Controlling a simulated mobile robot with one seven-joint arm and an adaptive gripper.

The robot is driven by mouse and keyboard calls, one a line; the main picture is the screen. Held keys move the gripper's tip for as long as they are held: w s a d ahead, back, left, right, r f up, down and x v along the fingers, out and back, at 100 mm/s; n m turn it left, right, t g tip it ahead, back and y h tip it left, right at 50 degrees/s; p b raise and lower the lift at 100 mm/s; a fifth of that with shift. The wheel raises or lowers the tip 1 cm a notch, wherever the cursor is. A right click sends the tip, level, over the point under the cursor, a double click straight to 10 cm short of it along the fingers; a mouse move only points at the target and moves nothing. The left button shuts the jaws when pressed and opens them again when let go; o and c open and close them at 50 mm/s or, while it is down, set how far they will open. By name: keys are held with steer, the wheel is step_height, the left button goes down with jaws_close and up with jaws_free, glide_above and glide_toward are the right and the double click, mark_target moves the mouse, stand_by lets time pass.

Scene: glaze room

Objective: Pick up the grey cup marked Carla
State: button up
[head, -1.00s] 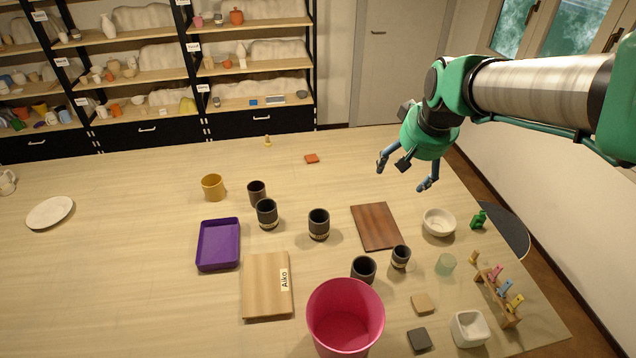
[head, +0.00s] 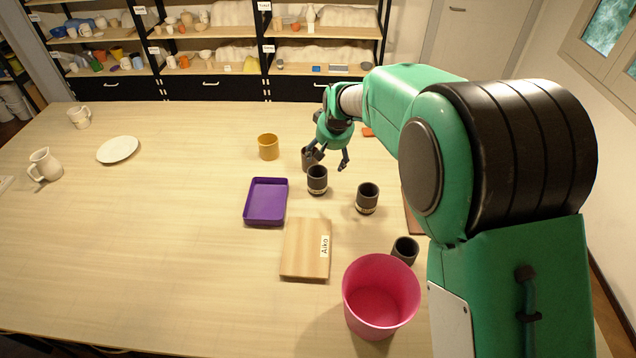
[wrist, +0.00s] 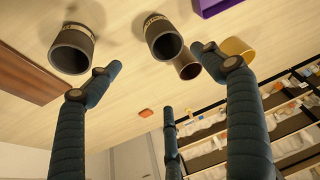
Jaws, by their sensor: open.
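Several dark grey cups stand on the table. One grey cup (head: 317,182) with a pale band stands just in front of my gripper (head: 330,160). Another grey cup (head: 307,163) without a visible band is just behind it, partly covered by a finger. A banded grey cup (head: 367,199) stands to the right, and one more grey cup (head: 405,250) is beside the pink bin. In the wrist view, a banded cup (wrist: 72,50) is at left and another (wrist: 163,38) is between the open, empty fingers. I cannot read Carla on any band.
A yellow mug (head: 268,147) stands left of my gripper. A purple tray (head: 266,219), a board marked Aiko (head: 300,255) and a pink bin (head: 372,310) lie nearer. A plate (head: 117,149) and a white jug (head: 45,165) are far left. My arm hides the table's right side.

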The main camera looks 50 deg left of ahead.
steer(key=shift+s+a+f, duration=0.6)
steer(key=shift+a+f, duration=0.1)
steer(key=shift+a, duration=0.2)
steer(key=shift+f, duration=0.1)
glide_toward(317, 174)
steer(key=shift+s+d+f, duration=0.25)
steer(key=shift+s+f, duration=0.15)
steer(key=shift+s, duration=0.2)
steer(key=shift+f, duration=0.1)
steer(key=shift+x, duration=2.55)
steer(key=shift+d, duration=0.15)
steer(key=shift+c, duration=0.3)
steer(key=c, duration=1.3)
